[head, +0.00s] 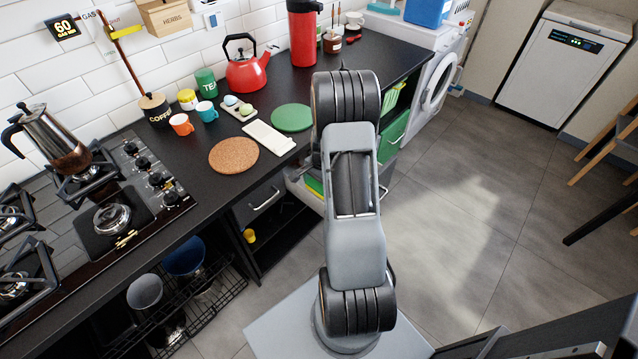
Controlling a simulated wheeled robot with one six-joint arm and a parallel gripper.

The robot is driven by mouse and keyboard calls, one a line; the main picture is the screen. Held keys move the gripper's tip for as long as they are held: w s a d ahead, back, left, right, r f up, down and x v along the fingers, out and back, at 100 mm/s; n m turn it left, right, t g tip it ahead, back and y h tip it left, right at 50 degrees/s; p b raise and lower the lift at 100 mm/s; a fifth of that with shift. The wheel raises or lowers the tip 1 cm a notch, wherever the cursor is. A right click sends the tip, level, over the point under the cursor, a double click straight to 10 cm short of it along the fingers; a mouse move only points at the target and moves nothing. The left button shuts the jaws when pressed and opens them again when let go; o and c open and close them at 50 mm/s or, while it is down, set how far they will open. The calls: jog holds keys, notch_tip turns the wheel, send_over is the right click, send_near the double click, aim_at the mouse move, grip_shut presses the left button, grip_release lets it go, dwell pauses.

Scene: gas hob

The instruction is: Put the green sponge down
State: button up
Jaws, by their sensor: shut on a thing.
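My arm reaches up through the middle of the head view, and its own links hide its far end. My gripper is not visible, so its fingers and anything in them are hidden. I cannot pick out a green sponge for sure. A small green and yellow patch (313,184) shows low beside my arm on the left, at the counter front, partly covered. It is too small to name. A round green mat (291,117) lies flat on the dark counter (200,165), left of my arm.
A cork mat (233,155) and a pale slab (268,137) lie near the counter edge. A red kettle (247,70), red flask (303,35) and orange cup (181,124) stand behind. The gas hob (125,215) with a moka pot (52,142) is left.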

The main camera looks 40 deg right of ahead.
jog(key=o, duration=0.6)
notch_tip(320, 180, up, 12)
jog(key=d+p, duration=0.1)
jog(key=s+a+r+n+t+h, duration=0.1)
jog(key=s+a+r+n, duration=0.1)
jog(key=a+r+n, duration=0.6)
jog(key=s+a+r+n, duration=0.1)
jog(key=s+a+n, duration=0.1)
jog(key=s+a, duration=0.1)
jog(key=s+a+r+n+t, duration=0.1)
jog(key=s+a+r+n, duration=0.1)
jog(key=a, duration=0.4)
jog(key=s+a+r+n+t, duration=0.1)
jog(key=s+a+n, duration=0.3)
jog(key=s, duration=0.1)
jog(key=shift+s+a+r, duration=0.1)
jog(key=shift+a+r, duration=0.25)
jog(key=shift+r, duration=0.05)
